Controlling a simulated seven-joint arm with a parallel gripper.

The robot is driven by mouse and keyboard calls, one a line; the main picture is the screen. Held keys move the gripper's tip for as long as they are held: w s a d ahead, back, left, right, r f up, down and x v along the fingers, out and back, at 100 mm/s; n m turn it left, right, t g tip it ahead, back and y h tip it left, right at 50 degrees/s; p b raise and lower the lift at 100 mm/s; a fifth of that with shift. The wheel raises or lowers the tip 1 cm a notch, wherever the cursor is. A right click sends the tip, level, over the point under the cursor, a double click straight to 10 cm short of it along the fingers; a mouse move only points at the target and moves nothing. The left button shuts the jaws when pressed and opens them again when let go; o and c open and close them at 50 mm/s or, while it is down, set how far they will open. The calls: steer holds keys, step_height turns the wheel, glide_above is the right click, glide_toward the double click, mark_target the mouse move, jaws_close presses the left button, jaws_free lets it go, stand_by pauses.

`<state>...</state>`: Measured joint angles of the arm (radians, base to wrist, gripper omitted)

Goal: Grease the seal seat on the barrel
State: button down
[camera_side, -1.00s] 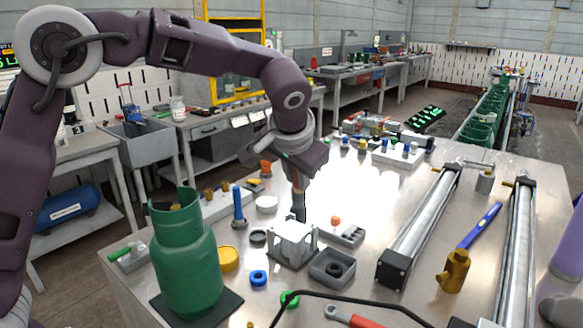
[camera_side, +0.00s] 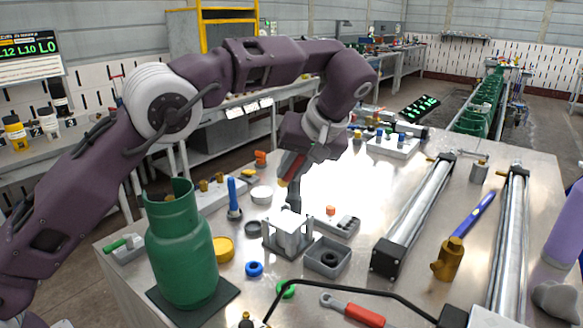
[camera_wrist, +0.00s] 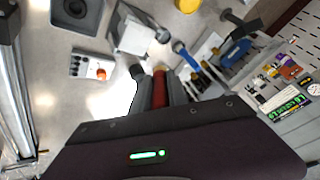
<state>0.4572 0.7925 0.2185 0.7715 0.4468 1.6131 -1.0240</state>
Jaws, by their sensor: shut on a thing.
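My gripper (camera_side: 296,182) is shut on a red and dark grey tool (camera_side: 290,167), held tilted above the bench. In the wrist view, the red handle (camera_wrist: 160,90) sits between the grey fingers (camera_wrist: 162,84). A white-grey block fixture (camera_side: 289,232) stands just below and in front of the gripper, apart from it as far as I can tell. Two long silver cylinder barrels (camera_side: 423,208) (camera_side: 517,245) lie on the right of the bench; one shows in the wrist view (camera_wrist: 18,95). A seal seat is too small to make out. The tool's working end is not clear.
A green gas bottle (camera_side: 182,250) stands at the front left. A grey tray with a black ring (camera_side: 327,258), a blue upright tool (camera_side: 234,200) and a yellow lid (camera_side: 223,249) surround the fixture.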

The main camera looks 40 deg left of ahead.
steer(key=shift+f, duration=3.75)
steer(key=shift+s+f, duration=0.25)
steer(key=shift+s, duration=0.05)
steer(key=shift+w, duration=0.3)
steer(key=shift+r, duration=4.1)
steer(key=r+h, duration=0.1)
steer(key=r+t+h, duration=0.1)
steer(key=r+h, duration=0.2)
steer(key=shift+w+a+m, duration=0.3)
steer(key=shift+w+m, duration=0.05)
steer(key=shift+m, duration=0.05)
steer(key=shift+t, duration=0.3)
steer(key=shift+d+f, duration=0.1)
steer(key=shift+f, duration=2.25)
